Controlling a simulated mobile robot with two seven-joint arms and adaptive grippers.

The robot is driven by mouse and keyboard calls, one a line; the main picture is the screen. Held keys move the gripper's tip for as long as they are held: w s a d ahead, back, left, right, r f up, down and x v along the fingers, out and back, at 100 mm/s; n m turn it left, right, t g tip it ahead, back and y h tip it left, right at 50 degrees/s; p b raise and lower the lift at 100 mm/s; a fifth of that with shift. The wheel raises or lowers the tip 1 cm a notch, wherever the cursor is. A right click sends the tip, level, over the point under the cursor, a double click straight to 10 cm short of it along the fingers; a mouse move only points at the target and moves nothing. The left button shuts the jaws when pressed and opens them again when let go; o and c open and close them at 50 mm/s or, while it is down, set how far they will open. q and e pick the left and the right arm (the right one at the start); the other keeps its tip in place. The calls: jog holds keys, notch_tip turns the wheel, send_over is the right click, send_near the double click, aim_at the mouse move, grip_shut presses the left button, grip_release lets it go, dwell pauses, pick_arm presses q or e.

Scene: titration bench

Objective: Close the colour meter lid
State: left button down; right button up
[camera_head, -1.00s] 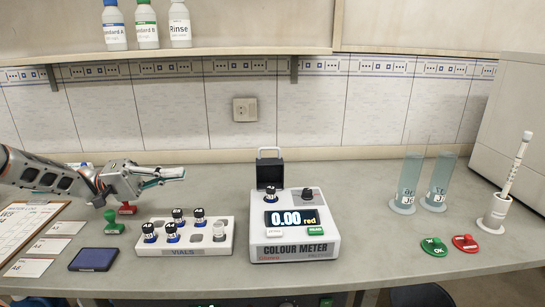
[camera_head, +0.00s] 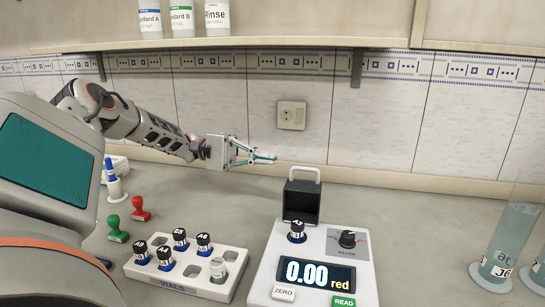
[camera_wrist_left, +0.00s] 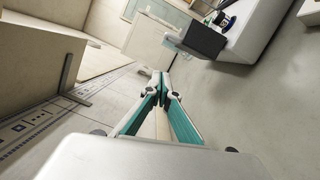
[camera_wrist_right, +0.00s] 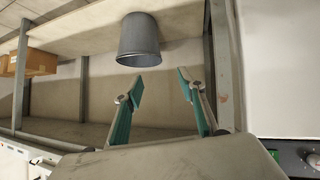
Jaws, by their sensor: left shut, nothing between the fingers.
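The colour meter (camera_head: 262,290) is a white box on the bench, its display reading "0.00 red". Its black lid (camera_head: 302,202) with a grey handle stands upright, open, at the back. A dark-capped vial (camera_head: 297,232) stands in the meter in front of the lid. My left gripper (camera_head: 275,158) is shut and empty, up and left of the lid handle, apart from it. In the left wrist view its fingertips (camera_wrist_left: 160,80) meet, with the lid (camera_wrist_left: 203,40) beyond to the upper right. My right gripper (camera_wrist_right: 160,80) is open and empty, away from the meter.
A white vial rack (camera_head: 185,285) with several vials stands left of the meter. Green (camera_head: 117,232) and red (camera_head: 140,208) stamps stand behind it. Glass cylinders (camera_head: 503,250) stand at the right. A shelf (camera_head: 300,43) overhangs the back. A grey bucket (camera_wrist_right: 140,42) shows in the right wrist view.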

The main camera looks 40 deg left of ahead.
pick_arm(q)
jog(key=d+r+p, duration=0.1)
jog(key=d+p, duration=0.2)
jog(key=d, duration=0.6)
jog(key=shift+s+d+r, duration=0.15)
jog(key=shift+s+d, duration=0.05)
jog(key=shift+s, duration=0.2)
pick_arm(e)
jog(key=shift+s+d+f, duration=0.1)
jog(key=shift+s+d, duration=0.2)
jog(key=shift+d, duration=0.2)
pick_arm(q)
jog(key=shift+a, duration=0.1)
